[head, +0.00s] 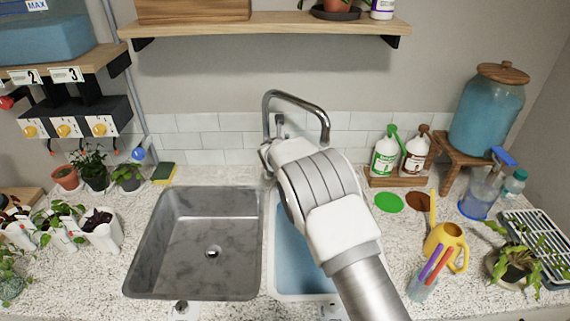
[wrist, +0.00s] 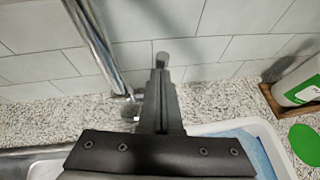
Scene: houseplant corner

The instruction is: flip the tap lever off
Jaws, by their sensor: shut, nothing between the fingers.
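The chrome tap (head: 325,122) rises behind the sink and arches to the right in the head view. Its pipe also shows in the wrist view (wrist: 97,42), left of my gripper. My wrist hides the tap's base and most of my gripper in the head view.
A grey steel basin (head: 190,245) is at the left; a blue-bottomed basin (head: 289,245) lies under my arm. The tiled wall (head: 200,140) is close behind the tap. Bottles in a wooden caddy (head: 400,182) stand at the right. A shelf (head: 270,25) hangs above.

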